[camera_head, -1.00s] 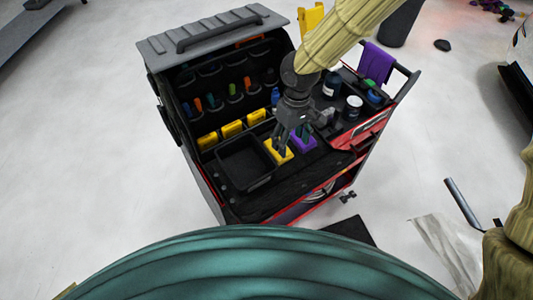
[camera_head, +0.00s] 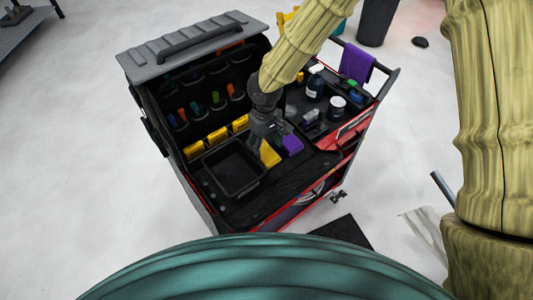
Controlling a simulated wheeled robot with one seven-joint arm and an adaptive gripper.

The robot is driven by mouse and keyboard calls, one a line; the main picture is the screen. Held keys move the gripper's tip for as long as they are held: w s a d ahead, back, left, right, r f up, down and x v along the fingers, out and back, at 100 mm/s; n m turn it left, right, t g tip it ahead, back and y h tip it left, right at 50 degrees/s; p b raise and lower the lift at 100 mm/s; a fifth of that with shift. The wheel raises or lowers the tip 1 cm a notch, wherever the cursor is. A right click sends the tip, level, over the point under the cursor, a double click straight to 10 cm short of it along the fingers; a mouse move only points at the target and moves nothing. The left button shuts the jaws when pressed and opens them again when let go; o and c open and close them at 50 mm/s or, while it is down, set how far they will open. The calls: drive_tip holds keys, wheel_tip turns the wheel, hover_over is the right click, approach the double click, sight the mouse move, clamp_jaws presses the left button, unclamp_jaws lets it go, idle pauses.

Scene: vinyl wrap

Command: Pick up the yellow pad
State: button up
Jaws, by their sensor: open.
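A yellow pad (camera_head: 270,155) sits in the cart's open top, between the black bin and a purple pad (camera_head: 292,144). My gripper (camera_head: 260,144) points down close to the yellow pad, at its upper left side in the picture, and hides part of it. The gripper is open. I cannot tell whether its fingers touch the pad. More yellow pads (camera_head: 217,135) stand in a row along the back of the cart top.
An empty black bin (camera_head: 234,168) lies left of the yellow pad. A tray at right holds a dark bottle (camera_head: 315,84) and a jar (camera_head: 336,105). The raised lid (camera_head: 195,42) stands behind. A purple cloth (camera_head: 357,63) hangs on the handle.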

sight(265, 152)
drive_tip(key=shift+w+f+p, duration=0.15)
drive_tip(key=shift+f+p, duration=0.75)
drive_tip(key=shift+f, duration=1.4)
drive_tip(key=shift+c, duration=0.4)
drive_tip(key=c, duration=0.5)
